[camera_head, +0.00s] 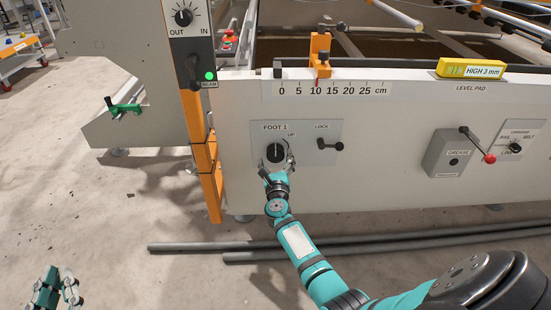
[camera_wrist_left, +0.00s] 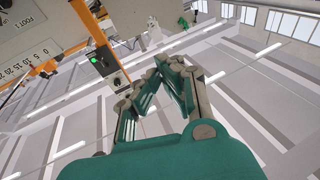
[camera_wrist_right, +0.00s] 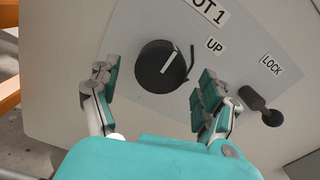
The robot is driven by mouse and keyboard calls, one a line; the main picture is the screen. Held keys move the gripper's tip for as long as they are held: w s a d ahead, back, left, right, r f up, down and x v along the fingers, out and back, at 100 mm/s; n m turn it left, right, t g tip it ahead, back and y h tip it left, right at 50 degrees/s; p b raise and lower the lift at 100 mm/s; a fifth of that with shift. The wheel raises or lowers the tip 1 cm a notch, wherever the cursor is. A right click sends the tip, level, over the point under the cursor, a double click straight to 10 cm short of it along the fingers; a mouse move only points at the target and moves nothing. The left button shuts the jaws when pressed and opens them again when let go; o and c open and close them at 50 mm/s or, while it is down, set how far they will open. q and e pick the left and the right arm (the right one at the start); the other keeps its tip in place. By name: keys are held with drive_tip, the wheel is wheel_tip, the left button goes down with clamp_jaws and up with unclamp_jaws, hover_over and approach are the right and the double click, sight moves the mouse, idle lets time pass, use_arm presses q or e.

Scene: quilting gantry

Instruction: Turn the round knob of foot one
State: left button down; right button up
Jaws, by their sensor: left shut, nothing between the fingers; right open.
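The round black knob of foot one (camera_head: 275,152) sits on a grey plate (camera_head: 310,133) marked "FOOT 1" and "UP". In the right wrist view the knob (camera_wrist_right: 160,64) has a white pointer line, with a curved arrow beside it. My right gripper (camera_head: 276,166) is in front of the knob. In the right wrist view its open fingers (camera_wrist_right: 155,90) are to the left and right of the knob, apart from it. My left gripper (camera_head: 57,272) is low at the far left, away from the panel; in the left wrist view its fingers (camera_wrist_left: 168,62) meet with nothing between them.
A black LOCK lever (camera_head: 330,144) is right of the knob and also close by in the right wrist view (camera_wrist_right: 262,106). A red-tipped crank (camera_head: 478,146) and a yellow level (camera_head: 470,69) reading "HIGH 3 mm" are farther right. Grey pipes (camera_head: 370,244) lie on the floor.

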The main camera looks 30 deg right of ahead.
sight(276, 157)
use_arm(q)
drive_tip(key=shift+s+d+r+t+h+b, duration=0.1)
drive_tip(key=shift+s+r+t+h+b, duration=0.15)
drive_tip(key=shift+r+t, duration=0.45)
drive_tip(key=shift+s+r+t+h, duration=0.15)
drive_tip(key=shift+s+r+t, duration=0.2)
drive_tip(key=shift+r, duration=0.6)
drive_tip(key=shift+s+d+r+t+h+b, duration=0.15)
drive_tip(key=shift+s+r+t+h, duration=0.1)
drive_tip(key=shift+r+t, duration=0.45)
use_arm(e)
drive_tip(key=shift+x, duration=1.65)
use_arm(q)
drive_tip(key=shift+a, duration=0.1)
use_arm(e)
drive_tip(key=c, duration=1.2)
use_arm(q)
drive_tip(key=shift+w+g, duration=0.1)
drive_tip(key=shift+g, duration=0.15)
